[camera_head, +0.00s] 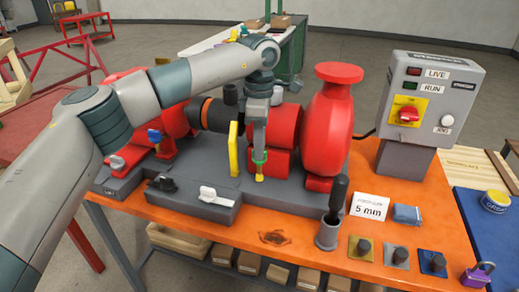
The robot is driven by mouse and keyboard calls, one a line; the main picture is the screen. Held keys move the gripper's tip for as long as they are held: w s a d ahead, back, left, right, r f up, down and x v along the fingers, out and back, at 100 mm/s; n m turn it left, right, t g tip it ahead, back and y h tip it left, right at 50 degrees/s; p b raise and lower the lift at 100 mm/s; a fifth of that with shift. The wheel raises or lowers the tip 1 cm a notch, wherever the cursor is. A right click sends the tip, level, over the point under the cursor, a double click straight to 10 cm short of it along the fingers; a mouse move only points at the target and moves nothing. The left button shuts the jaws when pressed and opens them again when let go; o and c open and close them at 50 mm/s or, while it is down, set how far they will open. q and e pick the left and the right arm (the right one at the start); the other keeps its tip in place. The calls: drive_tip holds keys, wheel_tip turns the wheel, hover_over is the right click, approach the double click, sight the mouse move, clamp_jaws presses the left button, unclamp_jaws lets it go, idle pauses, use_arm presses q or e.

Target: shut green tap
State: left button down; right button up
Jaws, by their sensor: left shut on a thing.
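The green tap (259,156) stands on the front of the grey pump skid, in front of the red pump body. Only a small green part of it shows at my fingertips, with a small yellow piece just below. My left arm comes in from the left and reaches down from above. My left gripper (259,151) points down and is shut on the green tap. The gripper hides most of the tap, so I cannot tell how its handle is turned. My right gripper is not in view.
A yellow upright bar (234,148) stands close left of my gripper. A blue tap (155,137) is further left. The red pump (328,125) rises at right. A control box (431,95), a black-handled tool in a holder (328,232) and a padlock (477,274) are on the orange bench.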

use_arm(q)
drive_tip(key=shift+r+m, duration=0.1)
drive_tip(key=shift+m, duration=1)
drive_tip(key=c, duration=1.8)
unclamp_jaws()
drive_tip(key=shift+o, duration=0.2)
